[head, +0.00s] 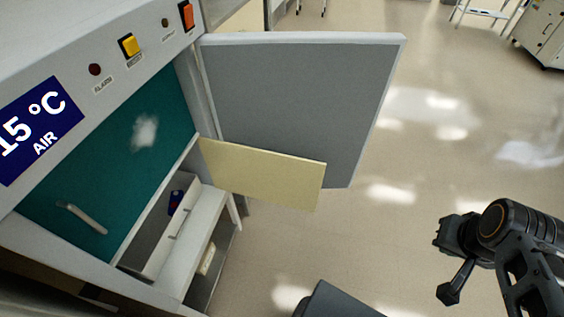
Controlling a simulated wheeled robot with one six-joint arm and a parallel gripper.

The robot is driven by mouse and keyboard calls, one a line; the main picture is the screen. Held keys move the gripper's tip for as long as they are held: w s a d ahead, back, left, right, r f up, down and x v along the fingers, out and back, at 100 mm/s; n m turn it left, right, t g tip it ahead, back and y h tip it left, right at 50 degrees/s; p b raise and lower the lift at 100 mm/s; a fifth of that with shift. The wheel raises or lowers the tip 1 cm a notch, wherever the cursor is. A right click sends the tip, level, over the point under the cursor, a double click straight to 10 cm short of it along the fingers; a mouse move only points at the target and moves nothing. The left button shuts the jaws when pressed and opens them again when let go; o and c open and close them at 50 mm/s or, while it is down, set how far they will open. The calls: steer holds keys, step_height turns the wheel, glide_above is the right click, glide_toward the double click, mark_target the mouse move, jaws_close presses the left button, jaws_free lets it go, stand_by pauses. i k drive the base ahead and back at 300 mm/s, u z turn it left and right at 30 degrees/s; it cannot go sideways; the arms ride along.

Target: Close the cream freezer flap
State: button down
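The cream flap (262,176) stands open, swung out to the right from the freezer's front edge. It hangs in front of the lower part of the grey outer door (300,98), which is also wide open. Below a shut teal flap (150,140), the freezer's lower compartment (152,246) is open to view. My gripper (456,262) is at the lower right, over the floor, well clear of the cream flap. It appears empty; its far side is hidden, and I cannot tell how far its fingers are apart.
A white drawer (202,228) and a small dark blue object (176,200) show in the lower compartment. The teal flap has a pale handle (82,218). Floor (390,225) between flap and gripper is clear. A cabinet (550,38) stands at the far upper right.

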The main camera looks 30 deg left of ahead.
mark_target(291, 182)
steer(key=i, duration=3.4)
steer(key=z, duration=5.85)
